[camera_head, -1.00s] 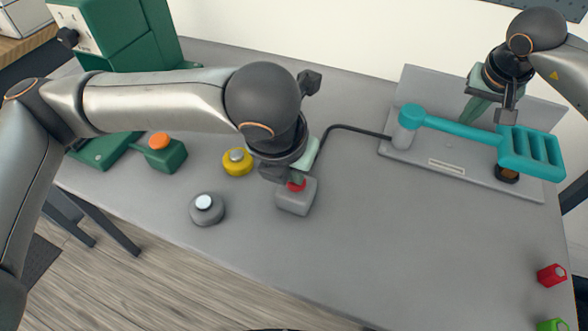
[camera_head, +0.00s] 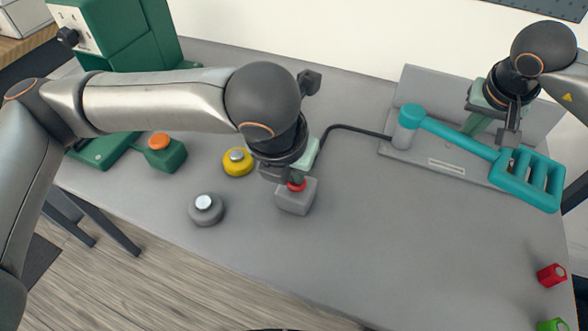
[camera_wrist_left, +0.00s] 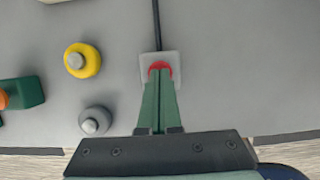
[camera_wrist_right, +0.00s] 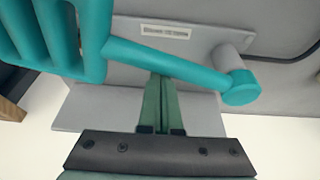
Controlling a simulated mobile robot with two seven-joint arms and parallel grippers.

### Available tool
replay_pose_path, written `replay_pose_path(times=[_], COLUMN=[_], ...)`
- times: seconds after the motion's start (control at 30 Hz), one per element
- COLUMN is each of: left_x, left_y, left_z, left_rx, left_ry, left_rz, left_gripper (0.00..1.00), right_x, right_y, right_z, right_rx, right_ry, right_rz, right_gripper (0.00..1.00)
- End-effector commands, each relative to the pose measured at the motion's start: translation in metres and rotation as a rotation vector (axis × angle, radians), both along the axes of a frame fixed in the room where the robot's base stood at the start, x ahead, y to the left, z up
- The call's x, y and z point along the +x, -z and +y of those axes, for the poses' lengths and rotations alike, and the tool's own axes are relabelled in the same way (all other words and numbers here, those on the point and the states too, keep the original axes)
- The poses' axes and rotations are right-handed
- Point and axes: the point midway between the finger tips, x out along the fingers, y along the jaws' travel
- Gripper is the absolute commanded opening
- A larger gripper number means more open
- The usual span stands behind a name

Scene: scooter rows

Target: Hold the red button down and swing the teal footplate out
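The red button (camera_head: 296,186) sits on a grey box (camera_head: 294,202), joined by a black cable to the grey base (camera_head: 425,158). My left gripper (camera_head: 294,179) is shut, its fingertips on the red button; the left wrist view shows the tips (camera_wrist_left: 160,74) over the button (camera_wrist_left: 160,67). The teal footplate (camera_head: 530,180) is slotted, on a teal arm hinged at a grey post (camera_head: 406,130). My right gripper (camera_head: 489,135) is shut with nothing between its fingers. Its fingertips (camera_wrist_right: 161,80) are at the wall side of the teal arm (camera_wrist_right: 165,64); contact is hard to tell.
A yellow button (camera_head: 238,162), a grey button (camera_head: 206,209) and a green box with an orange button (camera_head: 163,153) stand left of the red button. A red piece (camera_head: 551,275) and a green piece (camera_head: 552,325) lie at the right edge. The table's front middle is clear.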

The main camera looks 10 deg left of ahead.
Motion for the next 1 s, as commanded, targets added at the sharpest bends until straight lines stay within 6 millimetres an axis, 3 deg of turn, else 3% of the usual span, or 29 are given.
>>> replay_pose_path(times=[0.5,1.0], left_x=[0.0,-0.001], left_y=[0.001,0.001], left_z=[0.0,0.0], left_rx=[0.002,0.001], left_ry=[0.0,0.001], left_rz=[0.003,0.003], left_gripper=[0.0,0.0], right_x=[-0.026,-0.019], right_y=[0.001,-0.023], right_z=[0.006,0.005], right_rx=[0.0,0.0], right_ry=[-0.001,0.001], right_rz=[0.002,0.0], right_gripper=[0.0,0.0])
